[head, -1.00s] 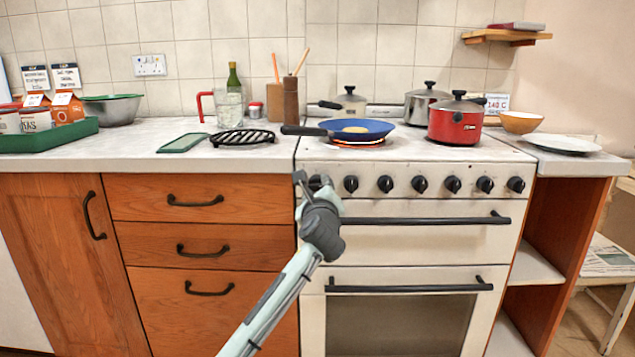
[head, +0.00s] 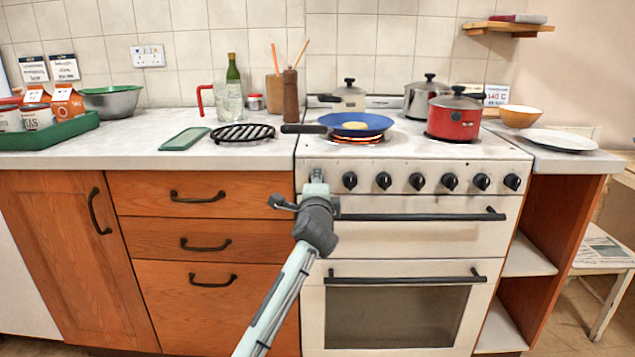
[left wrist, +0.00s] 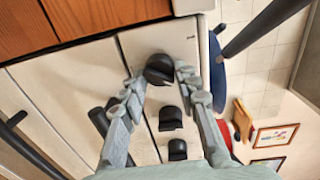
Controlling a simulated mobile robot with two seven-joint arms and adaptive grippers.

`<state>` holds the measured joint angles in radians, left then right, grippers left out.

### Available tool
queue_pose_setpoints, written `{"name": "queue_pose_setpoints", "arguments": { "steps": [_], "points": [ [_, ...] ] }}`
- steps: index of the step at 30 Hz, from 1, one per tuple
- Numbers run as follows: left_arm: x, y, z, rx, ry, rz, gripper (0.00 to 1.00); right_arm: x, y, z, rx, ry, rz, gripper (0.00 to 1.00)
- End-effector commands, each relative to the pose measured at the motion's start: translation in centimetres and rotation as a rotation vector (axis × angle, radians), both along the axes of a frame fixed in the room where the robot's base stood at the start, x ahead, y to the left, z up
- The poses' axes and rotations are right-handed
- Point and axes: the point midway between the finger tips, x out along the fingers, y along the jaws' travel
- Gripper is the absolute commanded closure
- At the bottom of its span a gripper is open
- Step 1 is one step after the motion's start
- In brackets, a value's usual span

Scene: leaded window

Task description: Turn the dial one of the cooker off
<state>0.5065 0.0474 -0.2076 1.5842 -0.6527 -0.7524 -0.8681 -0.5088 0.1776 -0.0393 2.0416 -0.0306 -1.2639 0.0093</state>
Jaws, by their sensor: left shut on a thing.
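The white cooker (head: 415,205) has a row of black dials along its front panel. My left gripper (head: 316,177) is at the leftmost dial and hides it in the head view. In the left wrist view that black dial (left wrist: 159,69) sits between the two fingers, and the gripper is shut on it. The dial looks tilted compared with its neighbours. A blue frying pan (head: 357,124) with something pale in it stands on the front left hotplate (head: 355,138), which glows orange. My right gripper is not in view.
The second dial (head: 350,180) is close to the right of my gripper. The upper oven handle (head: 420,217) runs just below the dials. A red pot (head: 455,117) stands on the cooker. The pan handle (head: 304,129) points left over the counter edge.

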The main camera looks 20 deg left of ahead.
Motion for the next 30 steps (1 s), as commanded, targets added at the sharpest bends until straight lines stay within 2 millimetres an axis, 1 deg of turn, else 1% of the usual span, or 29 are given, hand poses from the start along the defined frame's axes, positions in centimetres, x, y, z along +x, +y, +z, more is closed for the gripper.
{"name": "queue_pose_setpoints", "arguments": {
  "steps": [6,15,21,30],
  "points": [
    [0.0,0.1,0.1,-0.197,-0.055,0.001,0.98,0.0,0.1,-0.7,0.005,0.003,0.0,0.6],
    [0.0,0.2,0.1,-0.417,-0.12,0.002,0.98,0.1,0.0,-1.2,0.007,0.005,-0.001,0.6],
    [0.0,0.2,0.2,-0.511,-0.147,0.001,0.98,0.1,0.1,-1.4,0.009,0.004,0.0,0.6],
    [-0.1,0.3,0.2,-0.569,-0.164,0.002,0.98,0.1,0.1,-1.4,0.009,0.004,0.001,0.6]
  ]
}}
